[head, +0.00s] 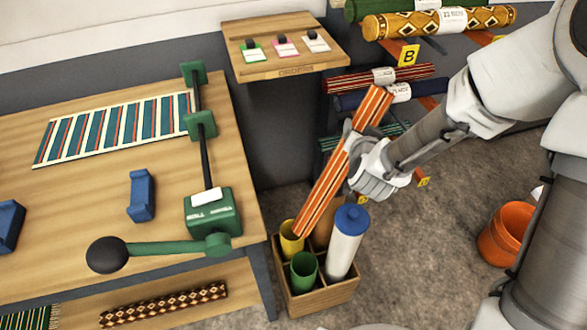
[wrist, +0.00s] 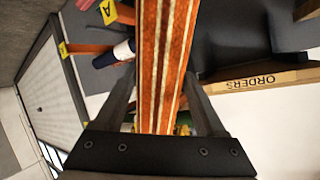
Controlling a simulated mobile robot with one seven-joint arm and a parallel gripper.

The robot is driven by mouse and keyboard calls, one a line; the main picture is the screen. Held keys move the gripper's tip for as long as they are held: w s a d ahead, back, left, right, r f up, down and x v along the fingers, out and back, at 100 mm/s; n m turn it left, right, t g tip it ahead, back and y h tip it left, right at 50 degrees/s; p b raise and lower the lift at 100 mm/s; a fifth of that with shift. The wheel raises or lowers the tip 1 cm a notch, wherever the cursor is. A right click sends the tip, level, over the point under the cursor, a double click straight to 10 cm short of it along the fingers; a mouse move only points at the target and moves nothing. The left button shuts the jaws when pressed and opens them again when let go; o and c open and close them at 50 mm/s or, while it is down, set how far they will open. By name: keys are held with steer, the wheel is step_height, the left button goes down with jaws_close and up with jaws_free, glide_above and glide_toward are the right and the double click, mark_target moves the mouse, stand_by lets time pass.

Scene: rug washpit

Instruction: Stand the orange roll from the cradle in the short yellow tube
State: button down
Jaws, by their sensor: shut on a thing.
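My gripper (head: 361,150) is shut around the middle of the orange striped roll (head: 321,204). The roll is tilted, its upper end leaning right and its lower end just above or at the mouth of the short yellow tube (head: 291,238); I cannot tell whether it is inside. In the wrist view the roll (wrist: 161,60) runs between both fingers (wrist: 165,100). The yellow tube stands in a divided wooden crate (head: 322,297) on the floor. The blue cradle (head: 141,195) on the table is empty.
A green tube (head: 304,270) and a white, blue-capped cylinder (head: 345,241) share the crate with a brown tube. The table (head: 230,130) with its green roller device (head: 212,212) is left of it. Rolls lie on the rack behind. An orange bucket (head: 505,235) stands right.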

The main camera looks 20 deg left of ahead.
steer(key=s+a+f+n+t+y+b, duration=0.1)
steer(key=s+a+f+n+y+b, duration=0.25)
steer(key=a, duration=0.35)
steer(key=s+a+f+n+t+y+b, duration=0.1)
steer(key=s+a+f+n+y+b, duration=0.15)
steer(key=s+a+n+b, duration=0.3)
step_height(320, 180, down, 21)
steer(key=w+m+b, duration=0.1)
steer(key=b, duration=0.7)
steer(key=shift+a+r+y+b, duration=0.2)
steer(key=shift+a+y+b, duration=0.15)
steer(key=shift+a, duration=0.1)
stand_by(0.5)
jaws_free()
steer(key=shift+f, duration=0.1)
steer(key=shift+s+d, duration=0.1)
